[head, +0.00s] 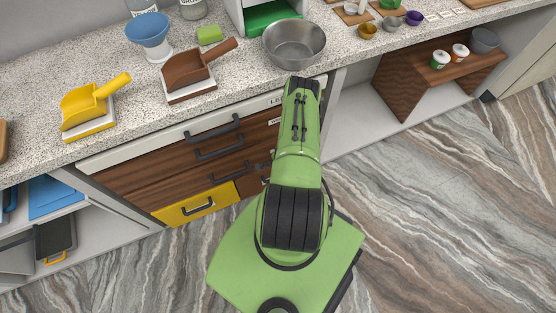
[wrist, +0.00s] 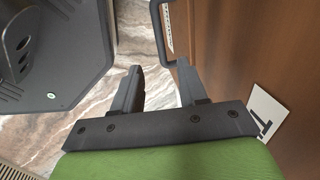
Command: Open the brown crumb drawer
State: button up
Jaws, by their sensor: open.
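The brown crumb drawer (head: 250,183) shows as a reddish-brown front just right of the yellow drawer, low in the counter; my arm hides much of it. In the wrist view, a brown front (wrist: 225,60) fills the right side. A dark bar handle (wrist: 155,28) stands on it at the top, with a white label strip beside it. My gripper (wrist: 159,68) is open and empty beside this front. The handle lies beyond the fingertips, its near end close to the right finger; I cannot tell whether they touch. The head view hides the fingers behind my arm.
Left of it are the yellow drawer (head: 196,205) and wood drawers (head: 150,180) with dark handles. The speckled countertop (head: 228,85) above holds a steel bowl (head: 294,44), a brown scoop (head: 190,72) and a yellow scoop (head: 92,100). Marbled floor (head: 440,200) is clear to the right.

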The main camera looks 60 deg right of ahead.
jog(key=f+b, duration=0.3)
jog(key=w+f+b, duration=0.1)
jog(key=f+b, duration=0.2)
jog(key=f, duration=0.1)
jog(key=d+f+b, duration=0.1)
jog(key=f+b, duration=0.1)
jog(key=f, duration=0.1)
jog(key=shift+w+f+b, duration=0.4)
grip_shut()
